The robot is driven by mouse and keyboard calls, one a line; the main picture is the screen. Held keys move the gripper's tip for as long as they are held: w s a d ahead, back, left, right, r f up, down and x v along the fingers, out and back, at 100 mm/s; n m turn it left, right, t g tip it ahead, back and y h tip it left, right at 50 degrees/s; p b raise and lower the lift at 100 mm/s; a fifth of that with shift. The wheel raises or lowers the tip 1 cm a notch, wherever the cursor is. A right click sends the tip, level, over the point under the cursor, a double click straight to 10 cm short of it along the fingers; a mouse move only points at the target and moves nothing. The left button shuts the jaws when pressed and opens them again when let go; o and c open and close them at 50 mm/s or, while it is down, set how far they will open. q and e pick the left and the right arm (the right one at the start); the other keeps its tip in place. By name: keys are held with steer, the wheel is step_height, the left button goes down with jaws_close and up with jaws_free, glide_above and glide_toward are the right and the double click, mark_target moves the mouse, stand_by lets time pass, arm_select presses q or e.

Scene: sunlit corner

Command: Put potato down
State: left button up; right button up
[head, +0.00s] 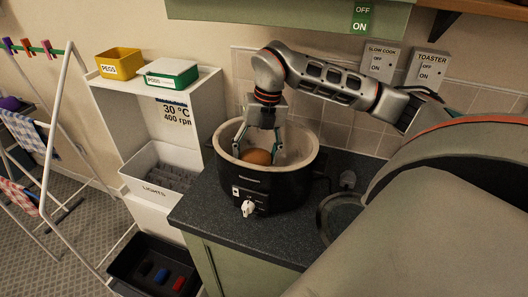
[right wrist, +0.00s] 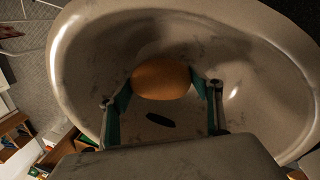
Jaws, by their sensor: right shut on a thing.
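The potato (head: 257,156) is orange-brown and rounded. It is inside the black slow cooker (head: 270,190), which has a pale inner pot and stands on the dark worktop. In the right wrist view the potato (right wrist: 162,77) sits between the two fingers of my right gripper (right wrist: 165,92). My right gripper (head: 258,143) reaches down into the pot from above, shut on the potato. A dark shadow lies on the pot's inner surface below it in the wrist view, so the potato seems a little off the bottom. My left gripper is not in view.
The worktop (head: 290,244) is clear in front of the cooker. A white shelf unit (head: 207,100) stands left, with a yellow pegs box (head: 119,63) and a green-white box (head: 171,74) on top. Slow cook and toaster switches (head: 383,61) are on the wall.

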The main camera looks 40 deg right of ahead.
mark_target(257, 152)
steer(key=shift+s+f, duration=0.1)
steer(key=shift+f, duration=0.45)
steer(key=o, duration=1.3)
steer(key=shift+f, duration=0.15)
steer(key=shift+s+d+r, duration=0.1)
steer(key=shift+d+r, duration=0.1)
steer(key=shift+r, duration=1.1)
steer(key=shift+s+d+r, duration=0.15)
steer(key=shift+r, duration=1.1)
steer(key=shift+s+d+r, duration=0.1)
steer(key=shift+d+r, duration=0.1)
steer(key=shift+r, duration=1.1)
